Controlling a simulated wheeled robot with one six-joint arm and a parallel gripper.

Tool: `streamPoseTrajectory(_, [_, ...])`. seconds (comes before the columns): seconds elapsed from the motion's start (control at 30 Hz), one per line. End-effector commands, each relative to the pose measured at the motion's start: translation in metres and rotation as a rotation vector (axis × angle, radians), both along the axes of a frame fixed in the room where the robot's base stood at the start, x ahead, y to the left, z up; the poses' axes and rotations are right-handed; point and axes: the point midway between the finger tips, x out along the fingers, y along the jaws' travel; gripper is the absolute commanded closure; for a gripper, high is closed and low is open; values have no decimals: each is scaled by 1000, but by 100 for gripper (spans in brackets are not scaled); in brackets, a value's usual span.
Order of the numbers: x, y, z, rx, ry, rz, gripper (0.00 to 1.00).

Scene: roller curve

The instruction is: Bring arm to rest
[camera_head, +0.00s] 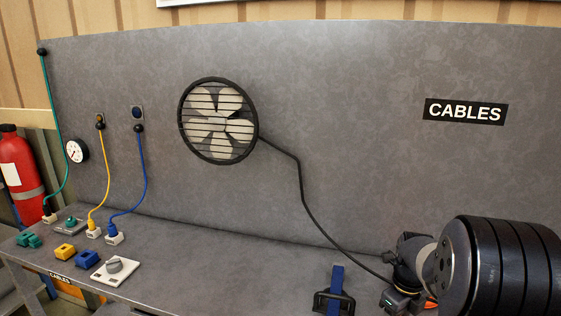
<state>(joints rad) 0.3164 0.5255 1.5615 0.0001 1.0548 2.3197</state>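My arm comes in at the lower right as a large black ribbed cylinder with a grey wrist part. My gripper (396,298) appears as dark parts at the end of that wrist, low over the right part of the grey bench. Its fingers are partly hidden and small, so I cannot tell whether they are open or shut, or whether they hold anything. The black cable from the fan (218,121) runs down to the area of my gripper. A bit of orange shows beside it.
A black holder with a blue upright (337,279) stands left of my gripper. Green, yellow and blue cables (143,180) hang at the left, above small coloured blocks (87,258) and a white knob plate (114,268). A red extinguisher (18,170) stands far left. The bench middle is clear.

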Motion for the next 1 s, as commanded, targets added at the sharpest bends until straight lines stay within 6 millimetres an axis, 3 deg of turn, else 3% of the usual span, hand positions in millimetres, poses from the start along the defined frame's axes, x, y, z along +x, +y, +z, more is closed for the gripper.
streamPoseTrajectory(0.13, [0,0,-18,1,2,0,46])
streamPoseTrajectory(0.3, [0,0,-9,0,-1,0,46])
streamPoseTrajectory(0.8, [0,0,-14,0,-1,0,46])
streamPoseTrajectory(1.0, [1,0,23,-2,-5,0,46])
